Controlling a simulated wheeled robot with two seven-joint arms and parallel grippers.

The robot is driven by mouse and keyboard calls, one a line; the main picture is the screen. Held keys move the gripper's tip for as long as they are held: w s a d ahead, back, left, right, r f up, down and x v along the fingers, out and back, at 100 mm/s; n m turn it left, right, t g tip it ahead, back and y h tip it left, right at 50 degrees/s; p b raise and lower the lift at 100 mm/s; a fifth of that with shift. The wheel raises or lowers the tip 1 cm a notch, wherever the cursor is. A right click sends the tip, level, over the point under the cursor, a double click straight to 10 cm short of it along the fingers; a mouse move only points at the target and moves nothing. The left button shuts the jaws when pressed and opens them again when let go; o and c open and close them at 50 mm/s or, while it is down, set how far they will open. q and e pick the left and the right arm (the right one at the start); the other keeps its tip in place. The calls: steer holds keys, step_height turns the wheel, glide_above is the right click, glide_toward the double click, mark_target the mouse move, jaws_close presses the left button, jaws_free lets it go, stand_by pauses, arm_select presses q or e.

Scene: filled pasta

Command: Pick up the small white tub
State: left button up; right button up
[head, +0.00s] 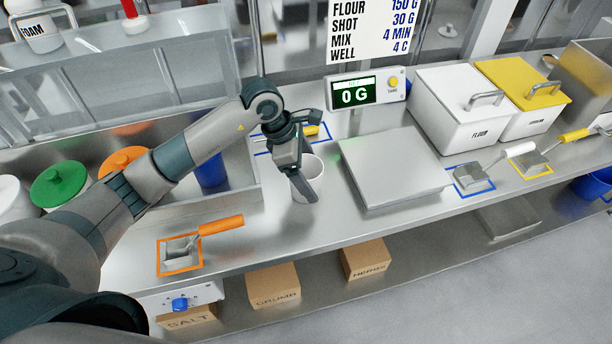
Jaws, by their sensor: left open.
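The small white tub (314,171) stands upright on the steel counter, just left of the scale's plate. My left gripper (303,186) is open and comes down over the tub from above. Its fingers hide the left and middle part of the tub; I cannot tell whether they touch it or whether one is inside. My right gripper is not in view.
The scale plate (392,170) is right of the tub, with a display (363,92) reading 0 G behind it. White (461,117) and yellow-lidded (523,84) bins stand at back right. An orange-handled scoop (219,226) lies at front left. A blue cup (211,171) stands left.

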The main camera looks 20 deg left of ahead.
arm_select(q)
steer(key=shift+x, duration=0.9)
steer(key=c, duration=1.1)
